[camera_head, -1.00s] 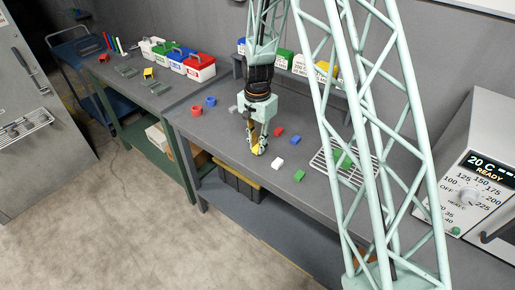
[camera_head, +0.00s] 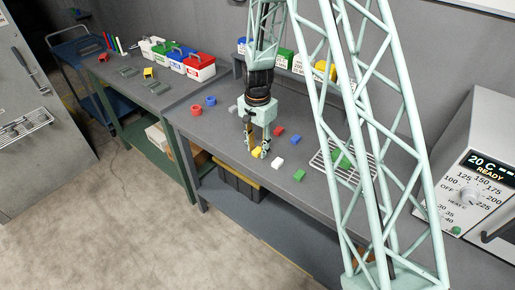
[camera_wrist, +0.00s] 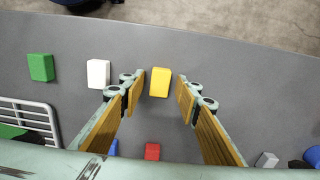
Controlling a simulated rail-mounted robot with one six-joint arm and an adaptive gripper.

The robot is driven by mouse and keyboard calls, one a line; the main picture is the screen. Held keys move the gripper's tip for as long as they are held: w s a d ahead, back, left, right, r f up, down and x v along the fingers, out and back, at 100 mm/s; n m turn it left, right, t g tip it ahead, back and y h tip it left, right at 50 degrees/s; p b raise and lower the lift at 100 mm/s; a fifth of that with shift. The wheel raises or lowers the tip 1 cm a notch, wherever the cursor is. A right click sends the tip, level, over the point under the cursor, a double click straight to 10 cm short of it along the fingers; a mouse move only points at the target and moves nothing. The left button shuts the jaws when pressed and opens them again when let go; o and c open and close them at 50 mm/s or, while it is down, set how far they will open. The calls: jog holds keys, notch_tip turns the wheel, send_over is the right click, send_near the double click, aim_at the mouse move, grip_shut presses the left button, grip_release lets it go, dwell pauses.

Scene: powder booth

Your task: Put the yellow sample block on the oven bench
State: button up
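The yellow block (camera_wrist: 160,82) lies on the grey bench (camera_wrist: 230,60), between the two spread fingertips in the wrist view, with a gap on either side. In the head view, the yellow block (camera_head: 257,153) shows only as a small patch, partly hidden by the fingers. My gripper (camera_head: 256,149) is open and low over the bench front; its fingers also show in the wrist view (camera_wrist: 160,77). The oven (camera_head: 478,180) stands at the far right, reading 20 C and READY. My column hides part of the bench before it.
White (camera_head: 278,163), green (camera_head: 299,175), red (camera_head: 279,131) and blue (camera_head: 295,140) blocks lie close to the right of my gripper. A wire rack (camera_head: 335,170) with a green block is farther right.

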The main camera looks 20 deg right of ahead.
aim_at(257, 150)
jog(key=shift+r, duration=0.2)
notch_tip(257, 150, up, 12)
jog(key=shift+p, duration=0.3)
dwell(0.7)
dwell(0.9)
